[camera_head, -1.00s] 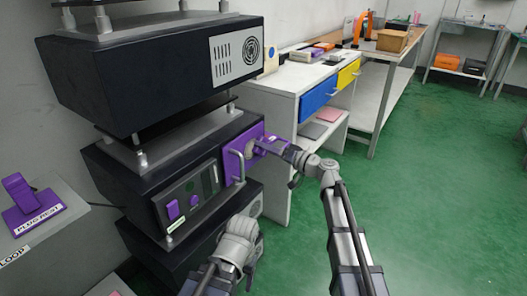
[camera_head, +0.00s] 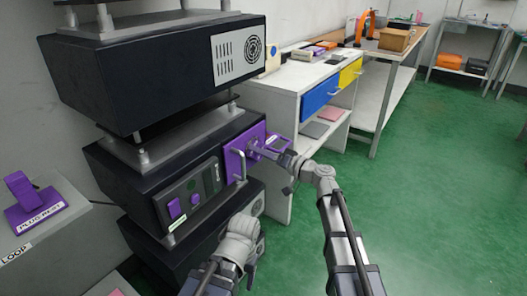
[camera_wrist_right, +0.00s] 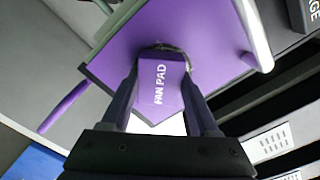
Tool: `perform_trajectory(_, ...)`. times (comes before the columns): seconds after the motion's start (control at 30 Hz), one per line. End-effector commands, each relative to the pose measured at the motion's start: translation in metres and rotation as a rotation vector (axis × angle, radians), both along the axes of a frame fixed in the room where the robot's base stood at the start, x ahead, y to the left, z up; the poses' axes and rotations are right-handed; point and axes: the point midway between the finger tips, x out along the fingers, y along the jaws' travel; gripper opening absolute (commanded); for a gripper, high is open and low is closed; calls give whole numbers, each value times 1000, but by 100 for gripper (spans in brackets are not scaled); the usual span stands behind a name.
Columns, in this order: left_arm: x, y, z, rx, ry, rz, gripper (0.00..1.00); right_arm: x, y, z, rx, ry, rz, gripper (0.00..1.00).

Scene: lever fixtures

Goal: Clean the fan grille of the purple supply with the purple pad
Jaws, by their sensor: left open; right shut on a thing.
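The purple supply (camera_head: 187,197) is the middle black unit of the stack, with a grey front panel, purple controls and a handle. A purple plate (camera_head: 233,164) is at its right end. My right gripper (camera_head: 262,150) is at this plate. In the right wrist view it is shut on the purple pad (camera_wrist_right: 162,85), lettered FAN PAD, whose far end is at the purple plate (camera_wrist_right: 200,35). The pad and fingers hide the fan grille, and I cannot tell whether they touch. My left gripper (camera_head: 240,237) is open and empty, low in front of the stack.
A black unit with a round fan grille (camera_head: 253,49) is above, and another black unit is below. A handle (camera_wrist_right: 255,35) stands out beside the plate. A white bench (camera_head: 283,110) with blue and yellow drawers is behind my right arm. Green floor is free at right.

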Motion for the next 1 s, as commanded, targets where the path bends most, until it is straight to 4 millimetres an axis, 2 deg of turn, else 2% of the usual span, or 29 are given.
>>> perform_trajectory(0.17,0,0,0,0,0,0,67,-5,6,0,0,0,7,17)
perform_trajectory(0.57,0,0,0,0,0,0,67,-32,23,0,0,0,7,17)
perform_trajectory(1.0,0,0,9,0,0,0,67,-34,21,9,0,0,4,17)
